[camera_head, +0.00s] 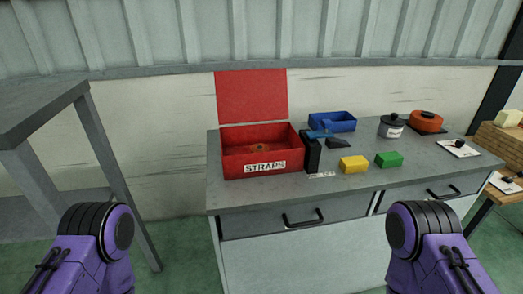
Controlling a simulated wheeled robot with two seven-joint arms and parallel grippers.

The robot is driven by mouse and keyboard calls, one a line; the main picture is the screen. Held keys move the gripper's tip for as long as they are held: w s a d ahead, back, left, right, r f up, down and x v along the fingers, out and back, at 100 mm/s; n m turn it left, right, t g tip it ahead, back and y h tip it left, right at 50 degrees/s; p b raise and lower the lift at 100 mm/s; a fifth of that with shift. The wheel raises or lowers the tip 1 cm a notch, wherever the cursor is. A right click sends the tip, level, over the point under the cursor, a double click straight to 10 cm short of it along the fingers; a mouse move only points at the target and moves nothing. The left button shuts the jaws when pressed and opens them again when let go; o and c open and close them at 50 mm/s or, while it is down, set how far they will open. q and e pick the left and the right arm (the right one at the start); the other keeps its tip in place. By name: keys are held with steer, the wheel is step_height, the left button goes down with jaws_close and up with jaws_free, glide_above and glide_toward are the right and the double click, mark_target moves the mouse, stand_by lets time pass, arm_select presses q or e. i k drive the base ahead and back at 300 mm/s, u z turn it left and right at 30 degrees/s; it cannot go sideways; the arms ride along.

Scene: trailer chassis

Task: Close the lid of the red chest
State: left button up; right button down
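The red chest (262,161) stands on the left part of the grey worktop, with a white label reading "STRAPS" on its front. Its lid (252,97) stands open, upright at the back edge, against the pale wall. Purple and black parts of my two arms show at the bottom left and bottom right, well short of the chest. Neither gripper is in view.
A black holder (312,154) with a blue-handled tool stands close to the chest's right side. Yellow (353,164) and green (389,159) blocks, a blue bin (332,122), a grey pot (391,127) and an orange round container (426,122) are farther right. A grey table (40,115) stands left.

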mark_target(253, 96)
steer(key=z, duration=1.95)
steer(key=i, duration=2)
steer(key=u, duration=3.7)
